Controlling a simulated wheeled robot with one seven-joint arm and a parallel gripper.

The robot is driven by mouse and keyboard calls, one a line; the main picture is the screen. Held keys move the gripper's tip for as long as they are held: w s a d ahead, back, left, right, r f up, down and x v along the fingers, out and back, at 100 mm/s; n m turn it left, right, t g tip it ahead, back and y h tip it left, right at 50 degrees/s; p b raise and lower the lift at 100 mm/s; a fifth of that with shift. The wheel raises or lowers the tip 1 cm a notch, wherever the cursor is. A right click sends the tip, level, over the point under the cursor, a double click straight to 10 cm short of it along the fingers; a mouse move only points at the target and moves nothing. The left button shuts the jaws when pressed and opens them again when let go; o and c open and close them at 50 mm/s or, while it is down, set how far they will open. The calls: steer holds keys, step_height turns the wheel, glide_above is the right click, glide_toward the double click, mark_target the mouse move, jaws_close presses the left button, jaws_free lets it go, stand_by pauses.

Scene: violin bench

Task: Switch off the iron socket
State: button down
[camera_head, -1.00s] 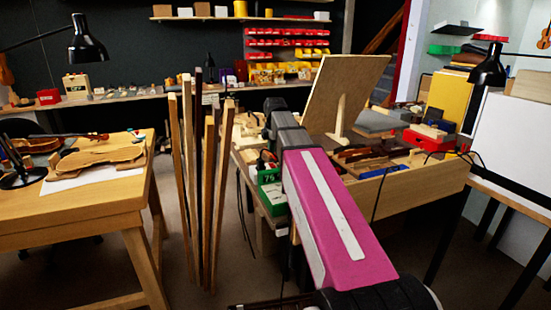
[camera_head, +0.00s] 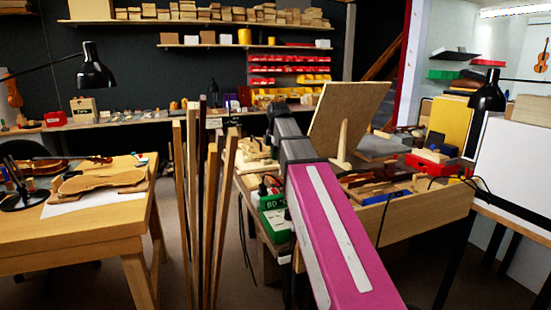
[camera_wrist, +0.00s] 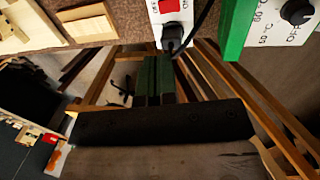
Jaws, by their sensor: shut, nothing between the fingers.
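In the wrist view a white socket (camera_wrist: 170,12) with a red rocker switch (camera_wrist: 169,5) is at the top, cut by the picture's edge. A black plug (camera_wrist: 172,36) with a dark cable sits in it. My gripper (camera_wrist: 158,60) is shut and empty, its dark green fingers just below the plug in the picture; I cannot tell whether they touch. In the head view my arm hides the gripper. A small red part with black leads (camera_head: 264,185) shows behind the green box, too small to make out.
A green box (camera_wrist: 236,28) with a white face and temperature dial (camera_wrist: 297,12) stands right of the socket; the green box (camera_head: 272,218) also shows at the bench's left end. Upright wooden strips (camera_head: 205,200) stand left of my arm. A tilted board (camera_head: 345,120) stands on the bench.

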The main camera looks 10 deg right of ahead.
mark_target(274, 189)
steer(key=shift+s+d+r, duration=0.1)
stand_by(0.5)
steer(key=f, duration=0.4)
steer(key=w+f, duration=0.1)
steer(key=f, duration=0.9)
steer(key=shift+w+a, duration=0.2)
steer(key=shift+w, duration=0.15)
